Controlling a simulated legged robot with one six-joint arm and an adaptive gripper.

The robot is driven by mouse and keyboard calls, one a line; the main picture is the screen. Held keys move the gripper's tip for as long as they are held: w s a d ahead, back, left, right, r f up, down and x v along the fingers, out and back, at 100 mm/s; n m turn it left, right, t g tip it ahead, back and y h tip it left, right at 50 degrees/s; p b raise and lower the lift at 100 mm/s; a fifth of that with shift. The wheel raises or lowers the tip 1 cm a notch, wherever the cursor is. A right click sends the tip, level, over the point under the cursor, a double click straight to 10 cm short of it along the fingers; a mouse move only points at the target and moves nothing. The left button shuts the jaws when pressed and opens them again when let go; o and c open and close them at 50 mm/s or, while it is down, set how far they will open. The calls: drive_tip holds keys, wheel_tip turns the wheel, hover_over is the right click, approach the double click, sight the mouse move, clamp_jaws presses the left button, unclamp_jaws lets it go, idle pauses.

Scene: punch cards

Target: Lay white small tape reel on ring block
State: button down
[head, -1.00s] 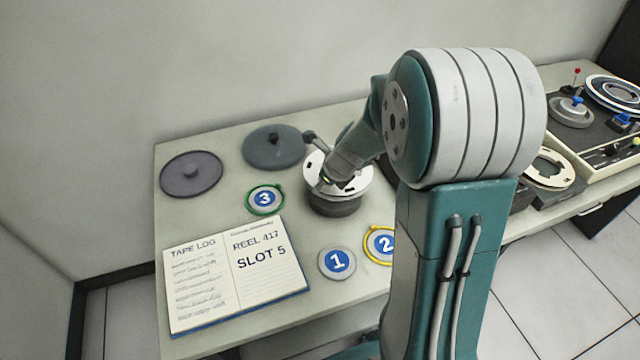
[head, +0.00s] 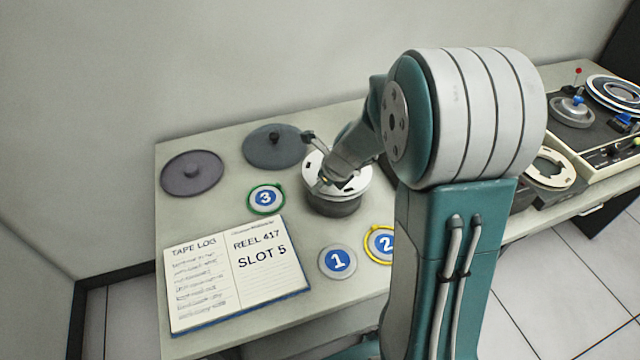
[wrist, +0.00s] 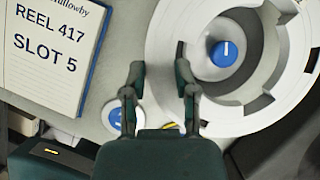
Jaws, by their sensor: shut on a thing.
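The white small tape reel (head: 352,184) is over a dark round block (head: 335,208), which I take as the ring block, in the middle of the table. The reel covers the block's top, and I cannot tell whether it rests fully on it. My gripper (head: 322,184) is shut on the reel's near left rim. In the wrist view the fingers (wrist: 160,80) stand at the edge of the large white reel (wrist: 172,45). A blue round piece with a white mark (wrist: 226,54) shows through its central opening.
An open log book (head: 238,275) lies at front left. Discs marked 3 (head: 265,199), 1 (head: 337,262) and 2 (head: 381,244) lie around the block. Two dark round discs (head: 192,173) (head: 274,147) lie behind. Another white ring (head: 550,168) and a tape deck stand right.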

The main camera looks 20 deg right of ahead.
drive_tip(key=shift+f, duration=2.75)
idle(1.1)
drive_tip(key=shift+c, duration=1.5)
unclamp_jaws()
drive_tip(key=shift+c, duration=0.3)
drive_tip(key=c, duration=0.3)
drive_tip(key=shift+r, duration=4.55)
